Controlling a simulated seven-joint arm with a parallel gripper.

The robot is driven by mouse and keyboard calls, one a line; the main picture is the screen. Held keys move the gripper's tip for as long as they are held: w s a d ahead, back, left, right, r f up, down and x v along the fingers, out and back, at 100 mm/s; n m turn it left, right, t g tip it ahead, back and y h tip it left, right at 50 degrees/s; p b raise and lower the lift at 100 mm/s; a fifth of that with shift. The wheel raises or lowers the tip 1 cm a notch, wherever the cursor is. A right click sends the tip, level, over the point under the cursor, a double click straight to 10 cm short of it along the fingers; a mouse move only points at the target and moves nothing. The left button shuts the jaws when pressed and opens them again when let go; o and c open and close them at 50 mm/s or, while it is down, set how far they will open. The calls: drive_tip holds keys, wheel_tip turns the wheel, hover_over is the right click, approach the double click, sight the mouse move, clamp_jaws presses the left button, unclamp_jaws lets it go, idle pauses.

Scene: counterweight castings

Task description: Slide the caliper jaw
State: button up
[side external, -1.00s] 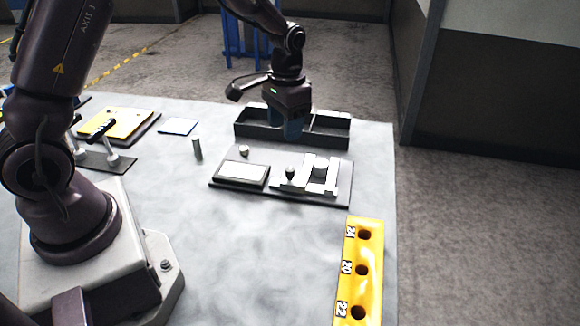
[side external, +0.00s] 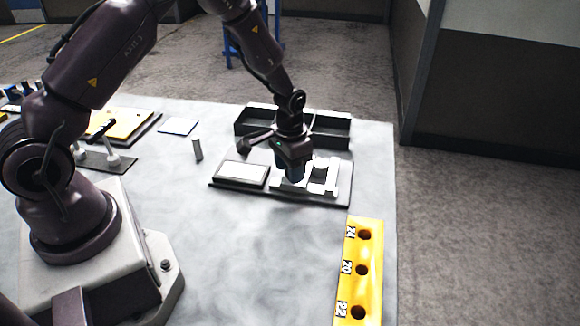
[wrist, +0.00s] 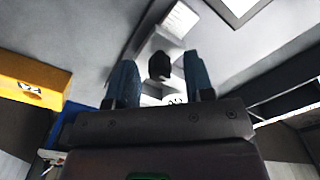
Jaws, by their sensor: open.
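The white caliper (side external: 331,176) lies on a dark plate (side external: 322,199) near the middle of the table. My gripper (side external: 290,176) is low over the caliper's left part and hides some of it. In the wrist view, my gripper's two blue fingers (wrist: 160,58) are apart, one on each side of a dark knob (wrist: 160,67). The knob stands on a white part of the caliper (wrist: 178,18). Gaps show between the knob and both fingers. I cannot tell how far the fingertips are above the caliper.
A framed light panel (side external: 241,172) lies left of the caliper. A dark divided tray (side external: 256,130) stands behind the plate. A grey cylinder (side external: 197,149) stands to the left. A yellow block (side external: 374,251) with numbered holes is at the front right. The table's front middle is clear.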

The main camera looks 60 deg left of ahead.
drive_tip(key=shift+c, duration=0.2)
clamp_jaws()
drive_tip(key=shift+s+a, duration=0.65)
drive_tip(key=shift+a, duration=0.05)
drive_tip(key=shift+o, duration=0.2)
unclamp_jaws()
wheel_tip(320, 180, up, 13)
